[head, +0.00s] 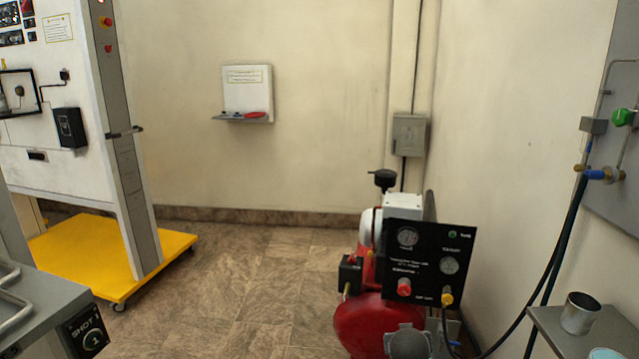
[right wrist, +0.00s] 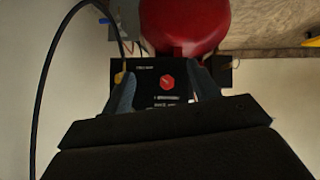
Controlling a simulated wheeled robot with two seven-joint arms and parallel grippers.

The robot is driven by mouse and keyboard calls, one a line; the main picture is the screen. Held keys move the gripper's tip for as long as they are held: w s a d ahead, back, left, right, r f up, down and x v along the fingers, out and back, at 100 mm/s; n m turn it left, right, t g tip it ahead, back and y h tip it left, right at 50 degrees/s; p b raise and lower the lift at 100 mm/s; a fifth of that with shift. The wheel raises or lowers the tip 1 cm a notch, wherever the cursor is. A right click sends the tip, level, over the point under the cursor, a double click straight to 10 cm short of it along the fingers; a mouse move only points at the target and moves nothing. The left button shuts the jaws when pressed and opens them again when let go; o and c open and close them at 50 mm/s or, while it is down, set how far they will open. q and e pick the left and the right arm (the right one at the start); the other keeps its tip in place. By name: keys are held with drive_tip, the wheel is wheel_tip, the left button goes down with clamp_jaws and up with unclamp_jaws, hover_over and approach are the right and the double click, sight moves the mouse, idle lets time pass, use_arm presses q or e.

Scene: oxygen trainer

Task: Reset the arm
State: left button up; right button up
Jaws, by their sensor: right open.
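My right gripper (right wrist: 163,88) shows in the right wrist view with its two grey fingers apart and nothing between them that I can see held. Beyond the fingers is the black panel (right wrist: 145,70) of the compressor, with a red knob (right wrist: 166,82) appearing between the fingertips. I cannot tell the gap between fingers and panel. In the head view the same panel (head: 425,268) has gauges, the red knob (head: 404,287) and a yellow fitting (head: 447,299). No gripper is clearly seen there, and my left gripper is out of view.
The red compressor tank (head: 362,322) stands on the tiled floor (head: 255,285). A dark hose (head: 520,310) runs by the right wall to a valve. A metal cup (head: 580,313) stands on a grey table at right. A yellow-based board (head: 85,255) stands at left. The middle floor is clear.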

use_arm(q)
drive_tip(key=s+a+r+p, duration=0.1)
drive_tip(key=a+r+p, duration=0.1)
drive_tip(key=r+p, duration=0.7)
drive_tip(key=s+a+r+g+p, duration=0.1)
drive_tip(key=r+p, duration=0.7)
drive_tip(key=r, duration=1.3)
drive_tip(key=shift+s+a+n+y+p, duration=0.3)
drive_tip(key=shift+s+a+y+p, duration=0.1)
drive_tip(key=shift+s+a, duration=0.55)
use_arm(e)
drive_tip(key=s+a+r+n+g+y, duration=0.1)
drive_tip(key=s+a+g, duration=0.1)
drive_tip(key=s, duration=1.2)
drive_tip(key=s+a+r+n+g+y, duration=0.1)
drive_tip(key=s+a+r+g+y, duration=0.1)
drive_tip(key=s, duration=1.3)
drive_tip(key=s+a+r+n+g+y, duration=0.1)
drive_tip(key=s+a, duration=0.4)
drive_tip(key=s, duration=0.9)
drive_tip(key=shift+s+r+g+y, duration=0.4)
drive_tip(key=shift+r+g, duration=0.2)
drive_tip(key=shift+g, duration=0.6)
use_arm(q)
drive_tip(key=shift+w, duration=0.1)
use_arm(e)
drive_tip(key=shift+a, duration=0.1)
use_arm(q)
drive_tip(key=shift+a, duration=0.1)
